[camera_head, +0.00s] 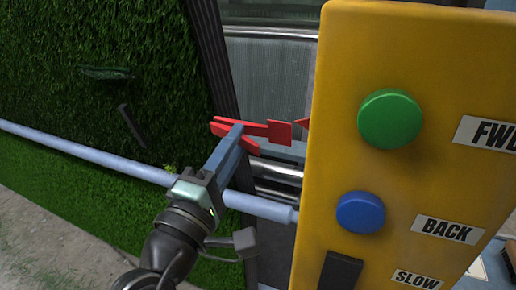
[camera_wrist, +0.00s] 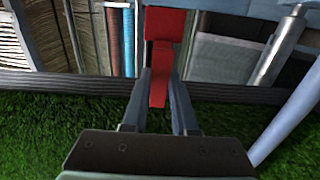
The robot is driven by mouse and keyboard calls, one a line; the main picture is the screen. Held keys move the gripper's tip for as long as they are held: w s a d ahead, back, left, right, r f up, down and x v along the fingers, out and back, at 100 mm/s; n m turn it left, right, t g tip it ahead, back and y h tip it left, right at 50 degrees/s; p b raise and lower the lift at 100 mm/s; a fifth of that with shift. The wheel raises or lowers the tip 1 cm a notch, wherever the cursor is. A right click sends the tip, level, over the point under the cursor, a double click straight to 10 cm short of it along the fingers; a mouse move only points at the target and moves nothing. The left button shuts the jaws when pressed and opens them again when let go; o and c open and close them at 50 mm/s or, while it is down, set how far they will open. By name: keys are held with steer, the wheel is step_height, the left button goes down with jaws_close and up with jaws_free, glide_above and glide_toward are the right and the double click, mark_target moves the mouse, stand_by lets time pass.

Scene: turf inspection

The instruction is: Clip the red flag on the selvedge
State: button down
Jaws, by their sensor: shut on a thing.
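The red flag (camera_head: 279,132) is a clip with a square tab. My gripper (camera_head: 237,130) is shut on it, seen beside the turf's edge in the head view. The tab points right, and the clip's two prongs spread left toward the turf (camera_head: 90,60). The selvedge is the dark strip (camera_head: 210,50) along the turf's right edge. In the wrist view the red flag (camera_wrist: 165,25) stands between my fingers (camera_wrist: 160,80), and its lower end overlaps the dark selvedge (camera_wrist: 60,88). I cannot tell whether the prongs touch or straddle the strip.
A yellow control panel (camera_head: 335,130) with green and blue buttons fills the right and hides what lies behind it. A pale blue bar (camera_head: 80,148) crosses in front of the turf. Another red tip (camera_head: 303,123) shows at the panel's edge. Grey machine parts stand behind.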

steer(key=shift+w+d+r, duration=0.15)
steer(key=shift+w+r, duration=0.25)
steer(key=shift+w, duration=0.15)
steer(key=p+x, duration=0.1)
steer(key=x, duration=0.9)
steer(key=shift+w, duration=0.35)
steer(key=shift+d+r, duration=0.1)
steer(key=shift+s, duration=0.1)
steer(key=shift+w+a+b, duration=0.35)
steer(key=shift+a+b, duration=0.1)
steer(key=shift+a, duration=0.45)
steer(key=shift+w+a+b, duration=0.4)
steer(key=shift+a+b, duration=0.05)
steer(key=shift+a, duration=0.45)
steer(key=shift+w+a+b, duration=0.35)
steer(key=shift+a+b, duration=0.1)
steer(key=shift+a, duration=0.45)
stand_by(3.2)
